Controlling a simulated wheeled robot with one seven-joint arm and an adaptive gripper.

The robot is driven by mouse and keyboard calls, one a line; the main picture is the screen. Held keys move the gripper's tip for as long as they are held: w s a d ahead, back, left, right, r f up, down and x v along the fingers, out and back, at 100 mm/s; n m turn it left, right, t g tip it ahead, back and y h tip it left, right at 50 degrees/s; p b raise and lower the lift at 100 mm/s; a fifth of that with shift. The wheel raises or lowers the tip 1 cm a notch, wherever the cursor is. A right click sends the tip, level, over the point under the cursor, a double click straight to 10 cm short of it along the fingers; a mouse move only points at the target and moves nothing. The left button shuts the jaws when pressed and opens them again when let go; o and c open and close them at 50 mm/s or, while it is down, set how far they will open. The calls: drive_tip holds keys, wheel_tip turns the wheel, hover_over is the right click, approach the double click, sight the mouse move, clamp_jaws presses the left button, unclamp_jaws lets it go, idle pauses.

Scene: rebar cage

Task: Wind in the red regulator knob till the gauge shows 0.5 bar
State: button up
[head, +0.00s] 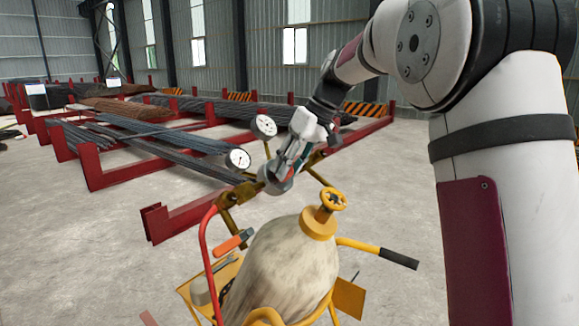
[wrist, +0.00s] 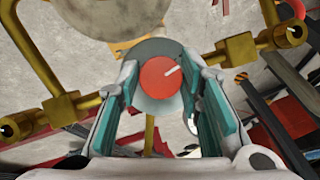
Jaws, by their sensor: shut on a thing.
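The red regulator knob (wrist: 158,84) is a flat disc within a grey ring, with a white mark that points up and right. My gripper (wrist: 160,76) has its teal-padded fingers on either side of the knob and is shut on it. In the head view my gripper (head: 283,168) is at the brass regulator, and the knob is hidden there. Two round white gauges stand by it, the upper gauge (head: 264,126) and the lower gauge (head: 239,159). Their dials are too small for me to read a pressure.
A pale gas cylinder (head: 285,265) with a yellow handwheel (head: 333,199) stands in a yellow trolley with a black-gripped handle (head: 398,259). A red hose (head: 205,245) curves down at left. Red racks (head: 160,222) with steel bars stand behind.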

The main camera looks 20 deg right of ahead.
drive_tip(key=m+y, duration=0.2)
drive_tip(key=m, duration=0.1)
drive_tip(key=shift+m, duration=0.4)
drive_tip(key=m+y, duration=0.1)
drive_tip(key=m, duration=0.2)
drive_tip(key=shift+m+y+p, duration=0.3)
drive_tip(key=shift+y+p, duration=0.05)
drive_tip(key=shift+y, duration=0.05)
drive_tip(key=o, duration=1.1)
drive_tip(key=shift+f, duration=0.1)
drive_tip(key=shift+d, duration=0.1)
drive_tip(key=v, duration=1.2)
drive_tip(key=shift+d+f, duration=0.1)
